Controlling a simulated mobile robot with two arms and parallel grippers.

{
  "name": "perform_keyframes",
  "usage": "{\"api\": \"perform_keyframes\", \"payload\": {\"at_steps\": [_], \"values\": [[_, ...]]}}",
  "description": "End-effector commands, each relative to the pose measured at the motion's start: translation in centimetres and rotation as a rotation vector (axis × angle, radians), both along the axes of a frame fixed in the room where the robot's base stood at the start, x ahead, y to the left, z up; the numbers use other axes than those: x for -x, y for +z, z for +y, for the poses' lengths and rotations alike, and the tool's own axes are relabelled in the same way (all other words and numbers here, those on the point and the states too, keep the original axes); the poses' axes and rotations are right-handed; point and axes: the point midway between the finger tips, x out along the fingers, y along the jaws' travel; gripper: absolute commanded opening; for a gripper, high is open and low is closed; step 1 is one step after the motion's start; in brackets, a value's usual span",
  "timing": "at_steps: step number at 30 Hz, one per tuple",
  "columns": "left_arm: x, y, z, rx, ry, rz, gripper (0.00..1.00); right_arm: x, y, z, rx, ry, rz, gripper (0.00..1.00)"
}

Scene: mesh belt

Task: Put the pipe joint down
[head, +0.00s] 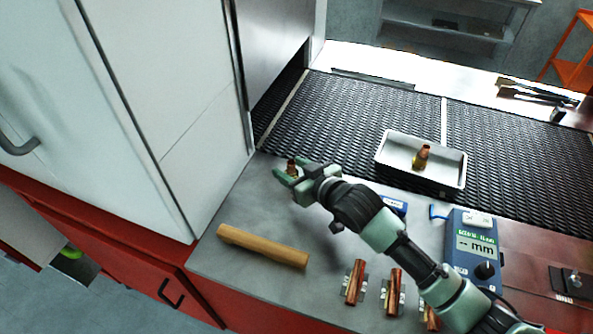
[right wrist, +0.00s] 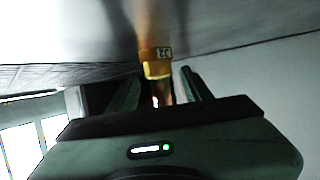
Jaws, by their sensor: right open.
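A pipe joint (head: 291,168), copper-coloured with a brass-yellow band, is at the far left part of the grey steel worktop (head: 265,203), close to the cabinet. My left gripper is not in view.
A white tray (head: 388,151) with another joint (head: 421,158) sits on the dark mesh belt (head: 335,120). A tall white cabinet (head: 180,100) borders the left.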

Motion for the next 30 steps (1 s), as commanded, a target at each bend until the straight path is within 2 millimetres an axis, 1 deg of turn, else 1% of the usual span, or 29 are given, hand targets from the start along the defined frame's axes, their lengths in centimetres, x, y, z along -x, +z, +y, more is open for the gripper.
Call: {"api": "perform_keyframes", "payload": {"at_steps": [1, 5, 12, 18, 21, 24, 30], "values": [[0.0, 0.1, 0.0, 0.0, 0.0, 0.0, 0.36, 0.0, 0.4, 0.0, 0.0, 0.0, -0.002, 0.5], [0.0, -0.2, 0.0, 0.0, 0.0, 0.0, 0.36, 1.2, 0.7, -0.9, 0.001, 0.0, -0.001, 0.5], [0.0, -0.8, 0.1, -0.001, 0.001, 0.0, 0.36, 4.9, 2.5, -3.3, 0.002, 0.001, -0.002, 0.5], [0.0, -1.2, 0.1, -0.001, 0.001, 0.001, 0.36, 7.7, 3.9, -5.2, 0.002, 0.001, -0.001, 0.5], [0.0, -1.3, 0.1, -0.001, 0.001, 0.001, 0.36, 8.6, 4.4, -5.8, 0.0, 0.0, 0.0, 0.5], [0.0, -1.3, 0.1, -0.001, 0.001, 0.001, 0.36, 9.1, 4.7, -6.1, 0.0, 0.0, 0.0, 0.5], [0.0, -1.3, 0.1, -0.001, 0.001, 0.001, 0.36, 9.2, 4.9, -6.2, -0.001, 0.0, -0.001, 0.5]]}}
